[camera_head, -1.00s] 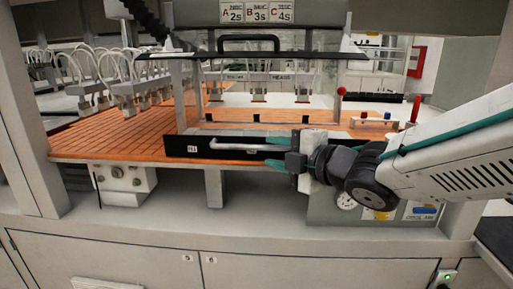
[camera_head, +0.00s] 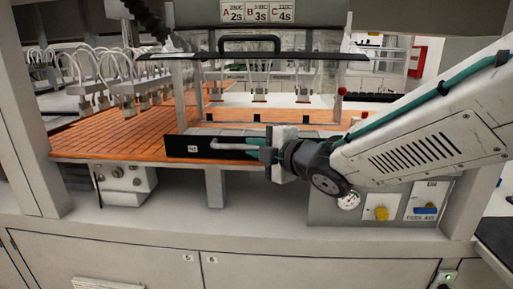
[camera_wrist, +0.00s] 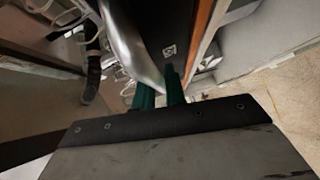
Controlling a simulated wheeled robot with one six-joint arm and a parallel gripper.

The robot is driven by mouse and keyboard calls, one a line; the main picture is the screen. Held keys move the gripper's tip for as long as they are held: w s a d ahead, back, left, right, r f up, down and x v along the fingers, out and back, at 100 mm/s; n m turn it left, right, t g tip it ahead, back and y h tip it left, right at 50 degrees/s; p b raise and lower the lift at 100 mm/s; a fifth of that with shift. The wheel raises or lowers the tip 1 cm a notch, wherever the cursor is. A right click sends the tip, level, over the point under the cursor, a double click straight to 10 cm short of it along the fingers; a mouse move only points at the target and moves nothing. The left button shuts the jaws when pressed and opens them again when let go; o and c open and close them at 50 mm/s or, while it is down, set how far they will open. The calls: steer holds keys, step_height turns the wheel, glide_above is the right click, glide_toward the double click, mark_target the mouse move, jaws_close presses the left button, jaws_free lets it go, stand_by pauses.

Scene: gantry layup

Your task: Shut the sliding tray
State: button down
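The sliding tray has a long black front (camera_head: 182,146) with a small white label. It stands at the front edge of the orange slatted deck, below the clear enclosure. Its pale bar handle (camera_head: 228,146) runs along the front; in the wrist view the handle (camera_wrist: 136,48) shows as a silver bar beside the black front (camera_wrist: 168,30). My gripper (camera_head: 262,149) is at the handle's right part. Its two teal fingertips (camera_wrist: 160,90) are close together with the handle's near end running between them. The tray's right end is hidden behind my gripper.
The orange slatted deck (camera_head: 110,140) extends left, with rows of white-hosed fittings (camera_head: 150,82) above it. A clear enclosure with a black handle (camera_head: 250,42) stands behind the tray. A panel with yellow and blue knobs (camera_head: 400,214) is below right. The cabinet front below is clear.

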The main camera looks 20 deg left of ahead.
steer(key=shift+w+a, duration=0.25)
steer(key=shift+w, duration=0.8)
steer(key=shift+w+a, duration=0.25)
steer(key=shift+w, duration=0.75)
steer(key=c, duration=1.5)
jaws_free()
steer(key=shift+o, duration=0.2)
steer(key=shift+s+d, duration=0.1)
steer(key=shift+d, duration=0.05)
steer(key=v, duration=0.7)
steer(key=shift+s+d, duration=0.15)
steer(key=shift+d, duration=0.1)
